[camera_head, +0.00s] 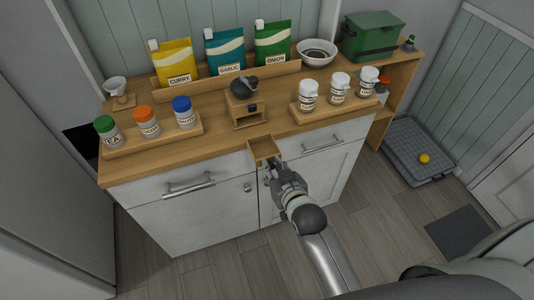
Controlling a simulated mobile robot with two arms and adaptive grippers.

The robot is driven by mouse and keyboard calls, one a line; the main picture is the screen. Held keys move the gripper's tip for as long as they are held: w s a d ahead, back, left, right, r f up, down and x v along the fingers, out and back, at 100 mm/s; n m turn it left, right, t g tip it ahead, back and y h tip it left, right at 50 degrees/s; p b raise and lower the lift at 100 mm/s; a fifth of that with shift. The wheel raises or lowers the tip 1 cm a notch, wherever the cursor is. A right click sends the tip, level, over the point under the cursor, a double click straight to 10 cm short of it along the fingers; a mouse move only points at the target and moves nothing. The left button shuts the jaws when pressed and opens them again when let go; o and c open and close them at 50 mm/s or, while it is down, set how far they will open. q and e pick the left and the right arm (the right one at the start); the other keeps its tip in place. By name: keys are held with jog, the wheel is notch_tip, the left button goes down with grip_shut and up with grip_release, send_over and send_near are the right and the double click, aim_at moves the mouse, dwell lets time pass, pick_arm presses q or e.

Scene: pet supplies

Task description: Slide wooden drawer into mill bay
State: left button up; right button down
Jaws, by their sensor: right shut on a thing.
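The small wooden drawer (264,146) is an open-topped box at the front edge of the counter, roughly below the mill. My right gripper (271,163) is shut on the near end of the drawer, and its fingers are small and partly hidden by the wrist. The mill (245,102) stands on the counter, with a wooden body and a dark top. Its open bay (249,121) faces forward, and the drawer is in front of it and apart from it. My left gripper is not in view.
A tray (155,139) with several capped jars is left of the mill, and another tray (334,110) of white jars is right. Pouches stand behind, beside a white bowl (317,52) and green bin (372,37). Cabinet handles (189,186) project below the counter. Counter in front of the mill is clear.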

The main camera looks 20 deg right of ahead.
aim_at(270, 159)
jog(key=w, duration=0.3)
jog(key=shift+w+d, duration=0.15)
jog(key=shift+w, duration=0.2)
jog(key=shift+r+p, duration=0.15)
jog(key=shift+p, duration=0.55)
jog(key=shift+w+f+b, duration=0.2)
jog(key=shift+w+b, duration=0.05)
jog(key=shift+b, duration=0.05)
jog(key=shift+b+x, duration=0.35)
jog(key=shift+x, duration=0.8)
jog(key=shift+w, duration=0.8)
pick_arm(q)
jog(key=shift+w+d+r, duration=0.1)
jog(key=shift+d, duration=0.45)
pick_arm(e)
jog(key=shift+w, duration=0.1)
pick_arm(q)
jog(key=shift+b, duration=0.3)
pick_arm(e)
jog(key=shift+w, duration=0.15)
